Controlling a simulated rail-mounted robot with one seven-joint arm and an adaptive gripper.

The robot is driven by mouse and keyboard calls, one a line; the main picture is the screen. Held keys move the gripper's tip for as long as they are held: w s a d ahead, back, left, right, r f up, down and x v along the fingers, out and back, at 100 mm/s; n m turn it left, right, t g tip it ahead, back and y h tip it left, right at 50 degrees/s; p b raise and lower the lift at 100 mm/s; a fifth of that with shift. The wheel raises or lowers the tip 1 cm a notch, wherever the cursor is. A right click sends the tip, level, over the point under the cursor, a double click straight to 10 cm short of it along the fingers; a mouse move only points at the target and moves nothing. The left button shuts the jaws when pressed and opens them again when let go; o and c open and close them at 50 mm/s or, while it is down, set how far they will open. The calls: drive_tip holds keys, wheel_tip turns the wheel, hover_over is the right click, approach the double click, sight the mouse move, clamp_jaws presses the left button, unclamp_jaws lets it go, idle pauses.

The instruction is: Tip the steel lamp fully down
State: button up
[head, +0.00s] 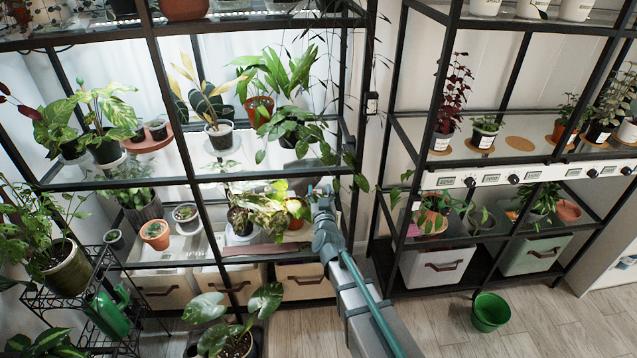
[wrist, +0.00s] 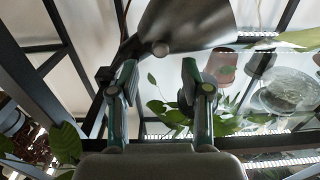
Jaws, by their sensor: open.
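In the wrist view a grey metal cone-shaped shade, apparently the steel lamp (wrist: 190,22), fills the top middle. It has a small round knob on its near edge. My gripper (wrist: 159,66) is open there, its two dark green fingers apart with nothing held between them. The knob lies just beyond the fingertips, roughly between them; whether anything touches is hard to tell. In the head view my gripper (head: 325,190) is at the right end of the left rack, among leaves. I cannot make out the lamp in the head view.
Leafy plants and a terracotta pot (wrist: 222,68) are close to the right finger, with a clear saucer (wrist: 290,82) farther right. A dark rack post stands at left. In the head view a second rack (head: 400,130) stands to the right, and a green bucket (head: 490,312) is on the floor.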

sight(318, 180)
drive_tip(key=w, duration=0.2)
drive_tip(key=w+a, duration=0.1)
drive_tip(key=w, duration=0.1)
drive_tip(key=shift+w, duration=0.35)
clamp_jaws()
